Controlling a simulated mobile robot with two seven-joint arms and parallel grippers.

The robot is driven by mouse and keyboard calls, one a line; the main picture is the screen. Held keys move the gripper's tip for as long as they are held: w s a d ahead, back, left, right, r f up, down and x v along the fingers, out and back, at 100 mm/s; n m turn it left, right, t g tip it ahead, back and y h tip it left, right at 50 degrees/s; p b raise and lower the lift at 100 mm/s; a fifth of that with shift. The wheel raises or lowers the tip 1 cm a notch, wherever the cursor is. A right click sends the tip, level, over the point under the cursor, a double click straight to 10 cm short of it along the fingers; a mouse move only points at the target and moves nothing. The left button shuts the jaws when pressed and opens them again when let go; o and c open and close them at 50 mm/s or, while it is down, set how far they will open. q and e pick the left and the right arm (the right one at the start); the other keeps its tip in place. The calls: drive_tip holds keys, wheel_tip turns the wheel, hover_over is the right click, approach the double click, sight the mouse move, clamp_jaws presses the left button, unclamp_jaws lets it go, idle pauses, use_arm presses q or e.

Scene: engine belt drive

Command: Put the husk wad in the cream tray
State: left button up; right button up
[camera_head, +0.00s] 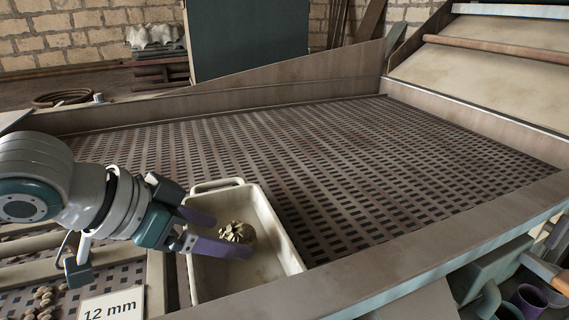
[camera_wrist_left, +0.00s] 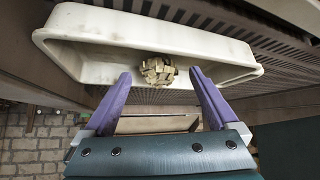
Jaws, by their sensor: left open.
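The husk wad (camera_head: 237,232) is a small tan, crumpled clump. It lies inside the cream tray (camera_head: 272,222), a rectangular tub with a raised rim, on the left part of the tray floor. My left gripper (camera_head: 234,237) is open, with its two purple fingers over the tray on either side of the wad. In the left wrist view the wad (camera_wrist_left: 157,69) shows just beyond and between the fingertips (camera_wrist_left: 161,74), with gaps on both sides. The cream tray (camera_wrist_left: 95,30) spans the top of that view. My right gripper is not in view.
The tray sits at the front edge of a wide slotted metal screen (camera_head: 350,160) with raised side rails. A "12 mm" sign (camera_head: 112,304) and small stones (camera_head: 45,297) are at lower left. The screen behind and right of the tray is clear.

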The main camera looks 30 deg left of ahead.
use_arm(q)
drive_tip(key=p+v, duration=0.3)
drive_tip(key=v, duration=0.6)
drive_tip(key=shift+s+r, duration=0.1)
